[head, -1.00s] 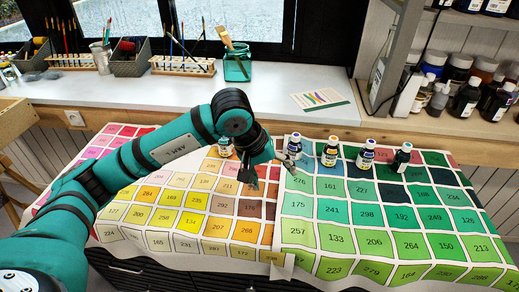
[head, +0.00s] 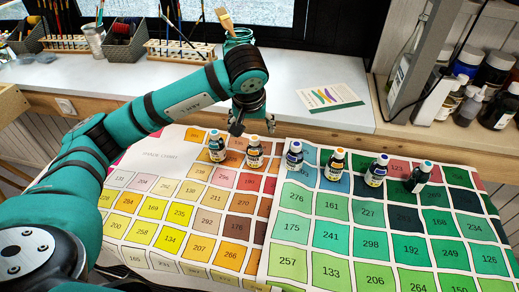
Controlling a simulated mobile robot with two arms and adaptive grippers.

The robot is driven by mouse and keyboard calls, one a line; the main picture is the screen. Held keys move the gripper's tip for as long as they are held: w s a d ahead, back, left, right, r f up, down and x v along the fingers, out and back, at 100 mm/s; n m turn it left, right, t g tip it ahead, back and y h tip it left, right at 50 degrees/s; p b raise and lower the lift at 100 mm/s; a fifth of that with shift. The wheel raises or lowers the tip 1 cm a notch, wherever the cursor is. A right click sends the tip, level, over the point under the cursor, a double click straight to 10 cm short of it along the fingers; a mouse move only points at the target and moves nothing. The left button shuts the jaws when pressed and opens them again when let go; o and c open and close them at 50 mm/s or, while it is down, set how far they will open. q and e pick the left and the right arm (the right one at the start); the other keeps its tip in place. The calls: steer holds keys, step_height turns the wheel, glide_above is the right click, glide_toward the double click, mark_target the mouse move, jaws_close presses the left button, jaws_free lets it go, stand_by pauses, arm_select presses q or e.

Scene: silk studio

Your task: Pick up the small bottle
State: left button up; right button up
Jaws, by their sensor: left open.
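Several small dark bottles with white labels stand upright in a row on the colour-chart cloth (head: 190,187). From left to right, the first small bottle (head: 216,150) has a blue cap and the second (head: 254,156) an orange cap. Further right stand a blue-capped bottle (head: 293,160), an orange-capped bottle (head: 334,170), another blue-capped bottle (head: 376,174) and a teal-capped bottle (head: 419,180). Which one is meant cannot be told. My left gripper (head: 241,129) is open and empty, pointing down near the tops of the two leftmost bottles. My right gripper is not in view.
A shelf with dark bottles (head: 498,105) stands at the right. The cloth in front of the row is clear.

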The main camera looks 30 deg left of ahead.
arm_select(q)
glide_above(254, 147)
steer(key=s, duration=0.2)
step_height(254, 147, down, 5)
steer(key=x, duration=0.1)
steer(key=p+x, duration=0.1)
steer(key=x, duration=0.1)
steer(key=shift+d+f, duration=0.15)
steer(key=shift+d, duration=0.2)
steer(key=shift+x, duration=0.95)
steer(key=shift+f, duration=0.1)
steer(key=shift+w+f, duration=0.1)
steer(key=shift+f, duration=0.3)
steer(key=x, duration=0.2)
steer(key=p+x, duration=0.1)
steer(key=shift+d+f, duration=0.15)
steer(key=shift+f, duration=0.2)
steer(key=shift+w+f, duration=0.2)
steer(key=shift+f, duration=0.15)
steer(key=c, duration=1.3)
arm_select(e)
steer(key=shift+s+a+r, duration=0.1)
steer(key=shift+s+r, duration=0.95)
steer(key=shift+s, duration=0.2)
arm_select(q)
steer(key=shift+r, duration=0.1)
steer(key=shift+c, duration=0.2)
